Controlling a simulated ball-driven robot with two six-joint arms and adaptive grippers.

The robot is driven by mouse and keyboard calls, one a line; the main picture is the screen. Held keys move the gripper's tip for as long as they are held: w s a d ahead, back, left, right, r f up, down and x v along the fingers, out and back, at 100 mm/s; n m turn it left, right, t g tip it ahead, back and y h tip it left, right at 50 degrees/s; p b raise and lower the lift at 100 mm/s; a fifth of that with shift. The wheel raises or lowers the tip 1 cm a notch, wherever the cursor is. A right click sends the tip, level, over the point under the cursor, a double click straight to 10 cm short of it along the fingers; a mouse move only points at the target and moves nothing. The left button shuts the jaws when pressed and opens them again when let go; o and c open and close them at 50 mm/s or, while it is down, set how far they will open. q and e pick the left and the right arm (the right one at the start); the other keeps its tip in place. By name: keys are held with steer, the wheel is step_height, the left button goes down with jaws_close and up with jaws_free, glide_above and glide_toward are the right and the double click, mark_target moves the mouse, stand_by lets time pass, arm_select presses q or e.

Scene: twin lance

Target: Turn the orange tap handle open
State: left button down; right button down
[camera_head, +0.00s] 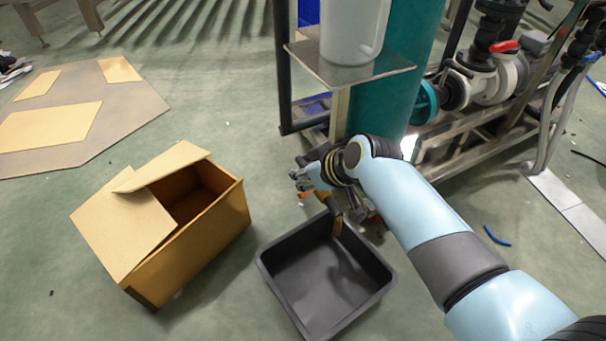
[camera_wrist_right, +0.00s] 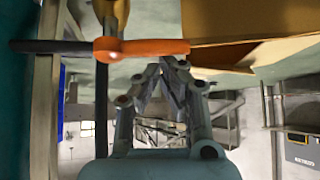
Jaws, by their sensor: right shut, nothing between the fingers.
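The orange tap handle (camera_wrist_right: 148,48) lies level across the upper part of the right wrist view, attached to a brass tap body (camera_wrist_right: 111,18). In the head view only a small orange part of the handle (camera_head: 303,195) shows below my gripper. The brass tap (camera_head: 328,203) hangs over the dark tray. My right gripper (camera_head: 296,178) is shut and empty. In the wrist view its fingertips (camera_wrist_right: 168,64) are at the right-hand part of the handle; I cannot tell whether they touch it. My left gripper is not in view.
A dark grey tray (camera_head: 263,266) stands on the floor below the tap. An open cardboard box (camera_head: 200,246) is left of it. A metal shelf (camera_head: 350,70) with a white jug (camera_head: 352,30) stands above and behind. Pumps and pipes (camera_head: 485,75) fill the back right.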

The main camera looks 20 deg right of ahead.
steer(key=shift+s+n+y, duration=0.2)
steer(key=shift+n+y, duration=0.1)
steer(key=shift+n, duration=0.2)
